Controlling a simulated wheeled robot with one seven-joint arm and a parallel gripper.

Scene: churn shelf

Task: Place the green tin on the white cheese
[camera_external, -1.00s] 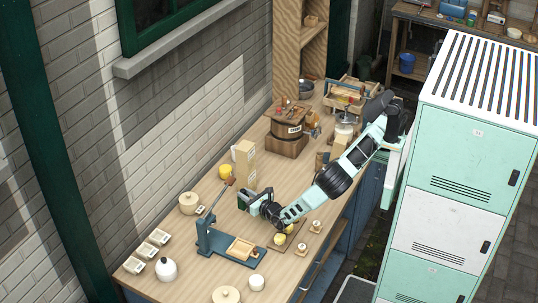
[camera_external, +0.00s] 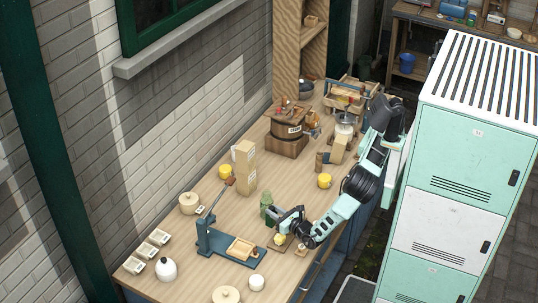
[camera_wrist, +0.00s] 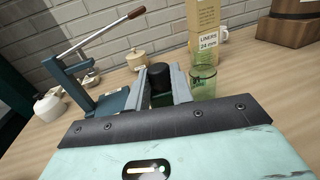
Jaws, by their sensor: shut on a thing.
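My gripper (camera_external: 283,214) is low over the middle of the bench. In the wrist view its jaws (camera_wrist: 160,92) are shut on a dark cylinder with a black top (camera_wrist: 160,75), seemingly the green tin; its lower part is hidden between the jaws. A clear green glass jar (camera_wrist: 203,80) stands just right of the jaws; it also shows in the external view (camera_external: 266,202). A small pale round piece (camera_external: 302,249) on a little board, possibly the white cheese, is near the bench's front edge. A yellow piece (camera_external: 281,239) lies beside it.
A blue lever press (camera_external: 212,238) stands left of my gripper.

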